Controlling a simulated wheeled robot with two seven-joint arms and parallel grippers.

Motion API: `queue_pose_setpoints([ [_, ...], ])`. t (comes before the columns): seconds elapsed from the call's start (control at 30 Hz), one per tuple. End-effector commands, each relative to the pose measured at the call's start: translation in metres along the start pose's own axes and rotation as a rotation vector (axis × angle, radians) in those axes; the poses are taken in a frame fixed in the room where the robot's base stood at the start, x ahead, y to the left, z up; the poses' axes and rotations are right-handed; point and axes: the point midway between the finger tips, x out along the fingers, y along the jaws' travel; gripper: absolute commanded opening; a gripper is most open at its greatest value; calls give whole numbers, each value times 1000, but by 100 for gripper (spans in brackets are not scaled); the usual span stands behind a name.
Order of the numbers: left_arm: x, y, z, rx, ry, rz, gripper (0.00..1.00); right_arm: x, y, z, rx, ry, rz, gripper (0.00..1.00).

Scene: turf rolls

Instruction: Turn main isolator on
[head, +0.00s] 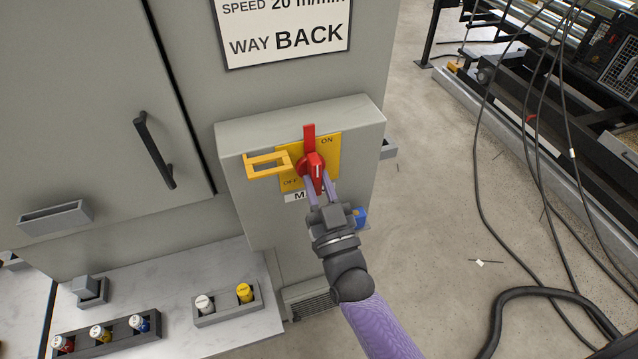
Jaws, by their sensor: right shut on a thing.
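The main isolator is a red rotary handle (313,165) on a yellow plate (331,147), mounted on a grey box (237,160). The plate reads ON at its upper right and OFF at its lower left. The handle stands roughly upright, with a red tab (309,136) above it. My right gripper (320,187) comes up from below and is shut on the lower part of the red handle. A yellow hasp-like bracket (268,166) sticks out to the left of the plate. A label below the plate is partly hidden by the gripper. My left gripper is not in view.
A cabinet door with a black handle (154,150) is at left. A pale shelf (190,270) below bears trays with several small coloured-cap items. A sign (285,32) hangs above. Black cables (480,170) hang at right over open floor, near machinery.

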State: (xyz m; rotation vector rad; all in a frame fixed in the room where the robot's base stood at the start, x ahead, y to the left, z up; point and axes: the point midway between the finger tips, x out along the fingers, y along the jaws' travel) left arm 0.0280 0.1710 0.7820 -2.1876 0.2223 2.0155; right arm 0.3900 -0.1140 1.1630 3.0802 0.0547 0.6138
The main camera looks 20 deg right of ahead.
Motion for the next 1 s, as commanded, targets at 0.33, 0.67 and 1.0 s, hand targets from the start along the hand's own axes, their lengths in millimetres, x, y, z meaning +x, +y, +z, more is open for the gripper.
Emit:
queue_pose_setpoints([
  [0.33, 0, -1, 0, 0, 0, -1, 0, -1, 0, 2, 23, -5, 9, 0],
  [0.67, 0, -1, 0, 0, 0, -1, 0, -1, 0, 1, 22, -5, 8, 50],
  [1.0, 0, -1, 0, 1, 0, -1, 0, -1, 0, 1, 21, -2, 8, 62],
])
